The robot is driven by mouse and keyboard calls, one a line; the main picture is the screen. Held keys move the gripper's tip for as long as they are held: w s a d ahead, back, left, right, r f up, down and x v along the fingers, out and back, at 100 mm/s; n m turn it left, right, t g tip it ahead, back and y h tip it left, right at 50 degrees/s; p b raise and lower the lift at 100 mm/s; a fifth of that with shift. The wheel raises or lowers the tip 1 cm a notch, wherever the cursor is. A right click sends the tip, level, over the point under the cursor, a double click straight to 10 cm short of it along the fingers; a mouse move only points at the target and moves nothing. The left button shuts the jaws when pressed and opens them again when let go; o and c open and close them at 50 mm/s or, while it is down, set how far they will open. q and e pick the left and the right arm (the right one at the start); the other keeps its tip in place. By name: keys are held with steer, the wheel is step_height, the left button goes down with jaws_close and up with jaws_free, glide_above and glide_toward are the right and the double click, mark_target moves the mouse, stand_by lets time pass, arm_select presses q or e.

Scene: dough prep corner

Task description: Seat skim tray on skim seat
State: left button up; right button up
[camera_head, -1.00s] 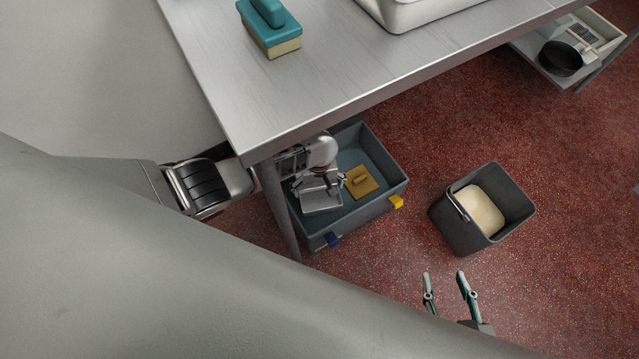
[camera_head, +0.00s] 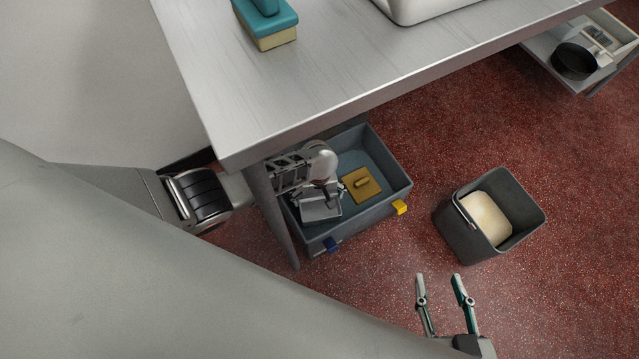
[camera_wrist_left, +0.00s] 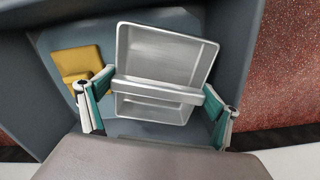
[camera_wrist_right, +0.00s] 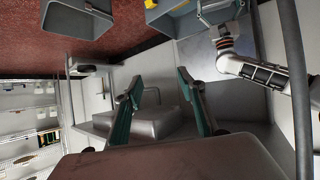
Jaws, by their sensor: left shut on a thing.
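The silver metal skim tray (camera_head: 321,209) is at the near left part of the blue-grey bin. In the left wrist view the skim tray (camera_wrist_left: 168,55) is a shallow open box with a bar across it. My left gripper (camera_head: 322,188) reaches under the table. Its fingers sit at the two ends of that bar, shut on the tray; the left gripper also shows in the left wrist view (camera_wrist_left: 160,88). I cannot pick out the skim seat for certain, or tell whether the tray touches the bin floor. My right gripper (camera_head: 438,280) is open and empty over the red floor.
The blue-grey bin (camera_head: 395,172) has a blue tab and a yellow tab (camera_head: 399,207) on its rim. A yellow plate with a handle (camera_head: 361,185) lies inside, beside the tray. The table (camera_head: 300,75) and its leg stand close. A dark bucket (camera_head: 465,240) holds something cream-coloured.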

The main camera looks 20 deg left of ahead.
mark_target(318, 204)
arm_select(q)
steer(key=shift+s+f+b, duration=0.1)
steer(key=shift+f+b, duration=0.75)
steer(key=shift+f, duration=1.35)
steer(key=shift+f+b, duration=0.25)
steer(key=shift+b, duration=0.15)
arm_select(e)
steer(key=shift+w+a+r+m+t+y, duration=0.2)
steer(key=shift+w+a+r, duration=0.1)
steer(key=shift+a+r, duration=0.25)
steer(key=shift+w+a+r+m+t+y, duration=0.1)
steer(key=shift+w+a+r+m+t, duration=0.15)
steer(key=shift+a+r, duration=0.3)
arm_select(q)
steer(key=shift+f, duration=0.2)
arm_select(e)
steer(key=shift+f, duration=0.3)
arm_select(q)
steer(key=shift+f+b, duration=0.25)
steer(key=shift+b, duration=0.05)
arm_select(e)
steer(key=shift+s+f, duration=0.2)
steer(key=shift+f, duration=0.1)
arm_select(q)
steer(key=shift+f, duration=0.25)
arm_select(e)
steer(key=shift+s+f+g, duration=0.1)
steer(key=shift+f+g, duration=0.15)
arm_select(q)
steer(key=o, duration=1.3)
